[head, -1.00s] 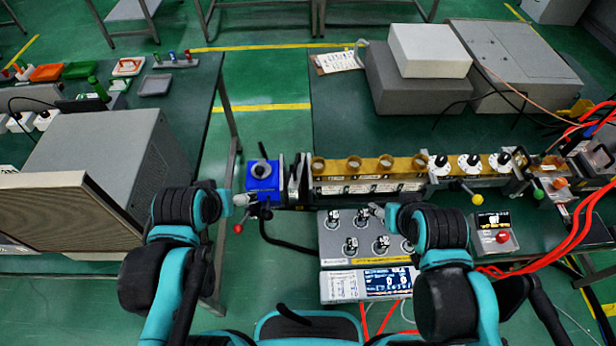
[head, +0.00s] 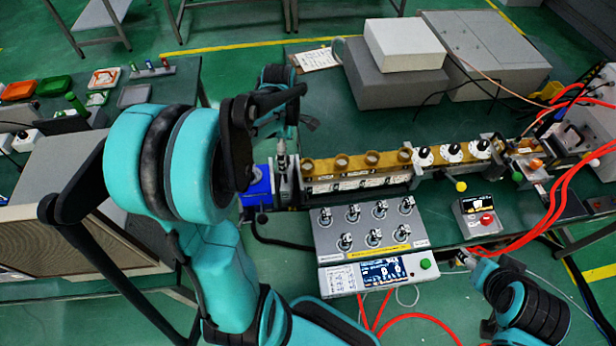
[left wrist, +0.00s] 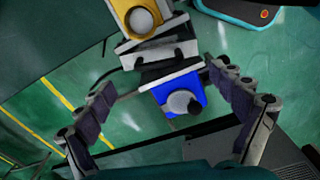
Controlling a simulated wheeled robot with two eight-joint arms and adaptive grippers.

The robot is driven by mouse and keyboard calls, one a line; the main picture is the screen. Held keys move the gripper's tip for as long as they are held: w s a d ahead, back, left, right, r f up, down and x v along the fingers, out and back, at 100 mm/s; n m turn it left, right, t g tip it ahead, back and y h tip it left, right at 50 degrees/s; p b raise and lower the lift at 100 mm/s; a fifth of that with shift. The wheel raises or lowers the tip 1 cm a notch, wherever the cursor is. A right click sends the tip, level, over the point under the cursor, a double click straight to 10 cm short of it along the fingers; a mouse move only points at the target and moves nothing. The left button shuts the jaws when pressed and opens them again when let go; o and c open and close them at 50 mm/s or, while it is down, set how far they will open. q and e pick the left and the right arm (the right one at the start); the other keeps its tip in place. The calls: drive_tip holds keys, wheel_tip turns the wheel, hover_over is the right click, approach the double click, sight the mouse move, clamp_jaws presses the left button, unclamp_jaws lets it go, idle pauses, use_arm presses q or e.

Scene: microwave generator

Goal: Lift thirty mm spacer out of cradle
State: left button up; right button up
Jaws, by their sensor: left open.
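A blue block (head: 256,182) sits at the left end of the bench line. Grey upright plates (head: 285,188) stand between it and the brass section (head: 340,166). I cannot tell which part is the thirty mm spacer or its cradle. My left gripper (head: 281,152) hangs over this end, partly hidden by my arm. In the left wrist view my left gripper (left wrist: 163,82) is open and empty, its fingers spread either side of the blue block (left wrist: 184,96) and the grey plates (left wrist: 158,52). My right gripper (head: 463,258) is low at the right, too small to read.
A grey control box (head: 330,245) with several metal fittings and a screen stands in front of the line. A small box with a red button (head: 487,220) is to its right. Red cables (head: 560,195) loop at the right. Grey cabinets (head: 395,85) stand behind.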

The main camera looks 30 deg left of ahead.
use_arm(q)
wheel_tip(320, 180, down, 3)
drive_tip(key=shift+r+b, duration=0.1)
drive_tip(key=shift+b, duration=0.4)
drive_tip(key=f, duration=0.1)
drive_tip(key=f+b, duration=0.1)
drive_tip(key=f, duration=0.1)
drive_tip(key=f+b, duration=0.1)
drive_tip(key=f, duration=0.1)
drive_tip(key=shift+w+a, duration=0.15)
drive_tip(key=shift+a, duration=0.1)
drive_tip(key=c, duration=2)
drive_tip(key=shift+r, duration=0.15)
